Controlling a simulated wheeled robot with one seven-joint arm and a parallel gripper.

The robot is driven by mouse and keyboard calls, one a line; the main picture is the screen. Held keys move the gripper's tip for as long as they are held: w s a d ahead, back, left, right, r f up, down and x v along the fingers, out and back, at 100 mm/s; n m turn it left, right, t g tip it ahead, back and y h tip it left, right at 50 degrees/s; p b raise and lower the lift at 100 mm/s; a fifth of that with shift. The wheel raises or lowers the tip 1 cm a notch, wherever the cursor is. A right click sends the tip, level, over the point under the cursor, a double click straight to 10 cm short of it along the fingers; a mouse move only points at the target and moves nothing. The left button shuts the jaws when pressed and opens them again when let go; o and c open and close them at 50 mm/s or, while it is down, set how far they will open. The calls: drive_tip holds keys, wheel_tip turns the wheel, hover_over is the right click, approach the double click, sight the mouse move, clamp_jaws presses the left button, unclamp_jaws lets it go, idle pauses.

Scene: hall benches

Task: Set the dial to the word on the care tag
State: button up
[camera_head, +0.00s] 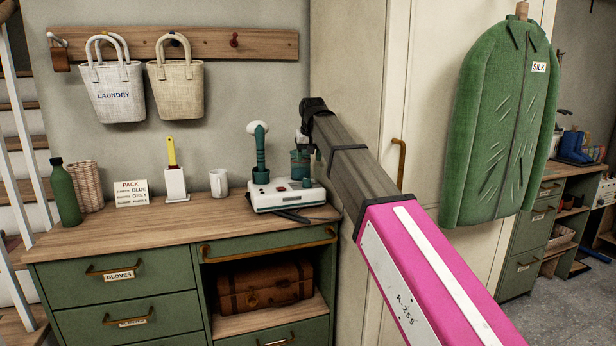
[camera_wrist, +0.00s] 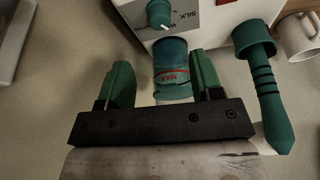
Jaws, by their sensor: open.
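The care tag (camera_head: 539,67) on the green jacket (camera_head: 497,125) reads SILK. I cannot tell which word the dial points at. My gripper (camera_wrist: 162,70) is open. In that view the tank, marked MAX, shows between its green fingers; I cannot tell whether they touch it.
A white mug (camera_head: 219,182), a brush in a white holder (camera_head: 176,184), a PACK card (camera_head: 132,193) and a green bottle (camera_head: 65,192) stand left on the counter (camera_head: 180,222). Two bags (camera_head: 112,92) hang above. A tall cream cupboard stands right of the counter.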

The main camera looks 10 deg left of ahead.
sight(307, 180)
drive_tip(key=w+f+m, duration=0.1)
drive_tip(key=f, duration=0.2)
drive_tip(key=w+a+f+m+h, duration=0.1)
drive_tip(key=f+m, duration=0.1)
drive_tip(key=f, duration=0.1)
drive_tip(key=w+f+m, duration=0.1)
drive_tip(key=f+m, duration=0.1)
drive_tip(key=f, duration=0.1)
drive_tip(key=shift+w+a+f+t+h, duration=0.2)
drive_tip(key=shift+a+f+t+h, duration=0.1)
drive_tip(key=shift+f+t+h, duration=0.1)
drive_tip(key=shift+r, duration=0.1)
drive_tip(key=c, duration=0.9)
